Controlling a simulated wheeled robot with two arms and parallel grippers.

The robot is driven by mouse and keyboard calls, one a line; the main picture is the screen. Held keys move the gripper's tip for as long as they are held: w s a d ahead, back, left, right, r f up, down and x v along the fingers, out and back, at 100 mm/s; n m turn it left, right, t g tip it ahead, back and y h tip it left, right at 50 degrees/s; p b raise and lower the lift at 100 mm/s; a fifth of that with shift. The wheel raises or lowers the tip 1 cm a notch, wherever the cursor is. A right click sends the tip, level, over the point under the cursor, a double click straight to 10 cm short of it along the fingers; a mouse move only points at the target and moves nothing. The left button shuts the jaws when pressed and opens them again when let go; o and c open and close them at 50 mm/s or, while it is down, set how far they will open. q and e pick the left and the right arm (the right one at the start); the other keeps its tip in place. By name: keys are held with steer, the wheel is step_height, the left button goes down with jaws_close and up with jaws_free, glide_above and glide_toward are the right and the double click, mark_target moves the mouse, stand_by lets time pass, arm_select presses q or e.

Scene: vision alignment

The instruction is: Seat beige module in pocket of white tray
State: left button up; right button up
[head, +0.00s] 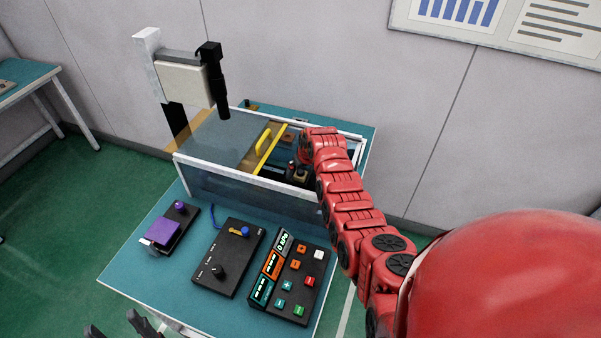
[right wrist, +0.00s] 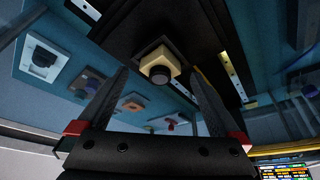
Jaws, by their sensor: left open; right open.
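The beige module (right wrist: 158,60) is a small block with a round black part. In the right wrist view it sits on a dark strip, between and just beyond the open fingers of my right gripper (right wrist: 158,74), with no clear contact. My left gripper (head: 118,329) is open at the bottom edge, partly out of frame.
The enclosure has a clear front panel, white rails (head: 215,171) and a yellow handle (head: 263,141). A camera post (head: 185,80) stands at its left. Before it lie a purple device (head: 161,231), a knob box (head: 228,262) and a button panel (head: 291,278).

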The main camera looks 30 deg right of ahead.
steer(key=shift+w+f, duration=0.1)
steer(key=shift+f, duration=0.35)
steer(key=c, duration=1.4)
steer(key=shift+r, duration=0.15)
